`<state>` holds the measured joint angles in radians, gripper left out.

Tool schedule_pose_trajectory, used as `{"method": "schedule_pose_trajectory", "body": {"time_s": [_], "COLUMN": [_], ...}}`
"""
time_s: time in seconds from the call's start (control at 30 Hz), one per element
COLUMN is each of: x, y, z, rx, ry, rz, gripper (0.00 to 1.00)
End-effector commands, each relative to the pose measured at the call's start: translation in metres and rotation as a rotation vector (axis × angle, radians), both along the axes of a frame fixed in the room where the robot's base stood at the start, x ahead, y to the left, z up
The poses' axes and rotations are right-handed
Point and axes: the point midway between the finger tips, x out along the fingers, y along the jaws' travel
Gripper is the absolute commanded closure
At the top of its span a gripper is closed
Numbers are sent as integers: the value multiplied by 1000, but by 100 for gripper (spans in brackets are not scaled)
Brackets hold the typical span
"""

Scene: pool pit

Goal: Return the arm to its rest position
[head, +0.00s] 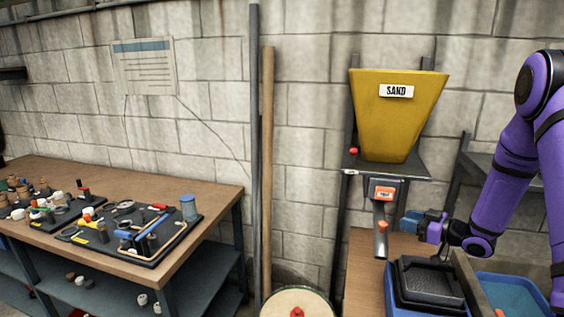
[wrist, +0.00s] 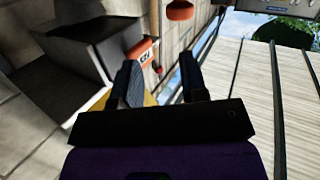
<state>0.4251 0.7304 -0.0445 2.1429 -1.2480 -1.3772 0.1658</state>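My purple arm (head: 508,165) reaches down from the right in the head view. My gripper (head: 412,220) is at its lower end, pointing left, just right of the metal chute under the sand hopper. In the wrist view my gripper (wrist: 160,78) has its two dark fingers apart, with nothing held between them. In the head view I cannot tell whether the fingers touch the chute.
A yellow hopper (head: 398,115) labelled SAND stands above a chute (head: 379,215) with a red knob. Below my gripper are a black tray (head: 430,285) and a blue bin (head: 515,292). A cluttered workbench (head: 190,180) stands left. Poles (head: 266,150) lean between.

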Motion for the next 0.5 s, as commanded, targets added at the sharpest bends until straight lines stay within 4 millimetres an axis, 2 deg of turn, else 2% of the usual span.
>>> {"method": "schedule_pose_trajectory", "body": {"time_s": [0.03,0.23,0.37,0.5], "x": [6,17,15,3], "y": [2,2,1,0], "z": [18,70,105,142], "rx": [-52,-224,-309,-379], "ry": [-1,36,70,115], "rz": [-34,-200,-310,-427], "gripper": [60,60,60,60]}}
